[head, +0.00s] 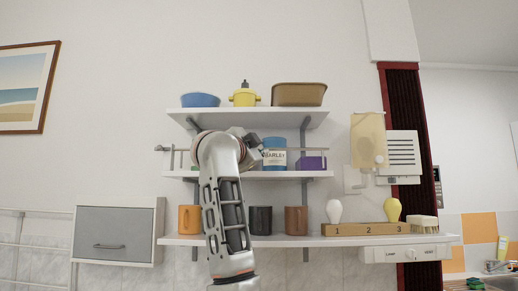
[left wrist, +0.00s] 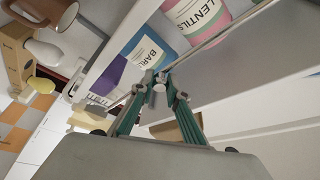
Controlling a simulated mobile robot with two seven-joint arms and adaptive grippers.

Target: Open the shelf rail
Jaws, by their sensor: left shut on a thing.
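The shelf rail (head: 165,149) is a thin metal bar along the front of the middle white shelf (head: 300,174). In the left wrist view the rail (left wrist: 225,33) runs diagonally in front of the labelled canisters. My left gripper (left wrist: 161,80) is shut on the rail, its green fingers meeting at the bar near the barley canister (left wrist: 146,50). In the head view my left arm covers the middle of the shelf and part of the rail, and the left gripper (head: 252,143) is mostly hidden behind it. My right gripper is in neither view.
The barley canister (head: 275,153) and a purple box (head: 311,163) stand behind the rail; a pink lentils canister (left wrist: 195,15) is beside them. Mugs (head: 296,220) and a numbered wooden block (head: 365,229) stand below.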

